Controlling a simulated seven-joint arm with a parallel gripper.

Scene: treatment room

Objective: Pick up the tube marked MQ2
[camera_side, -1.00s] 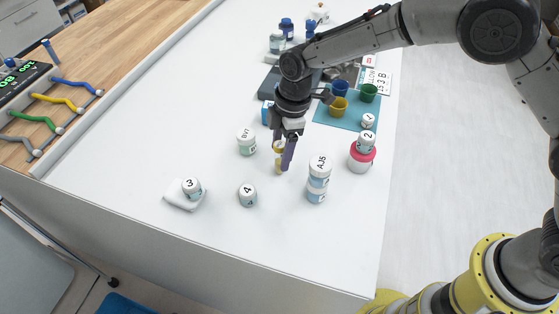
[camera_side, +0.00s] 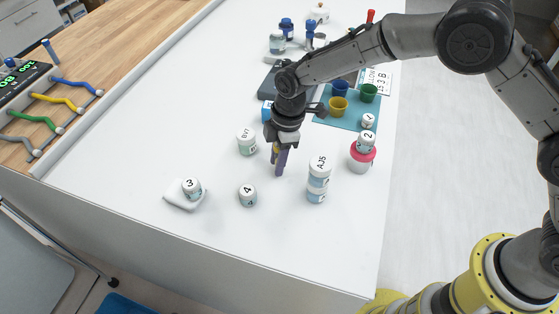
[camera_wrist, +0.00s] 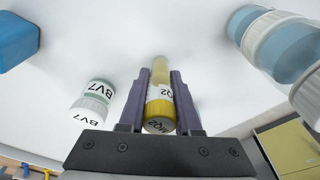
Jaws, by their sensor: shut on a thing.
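The tube marked MQ2 (camera_wrist: 160,95) has a yellow band and cap and a paler, clear far end. In the wrist view it stands between the two purple fingers of my gripper (camera_wrist: 158,100), which are shut on it. In the side view my gripper (camera_side: 279,162) points down at the white table, and the fingers hide nearly all of the tube. I cannot tell whether the tube's end touches the table.
A jar marked BV7 (camera_side: 247,142) stands close on the left, and it also shows in the wrist view (camera_wrist: 92,102). A jar marked 4 (camera_side: 248,195) is in front.

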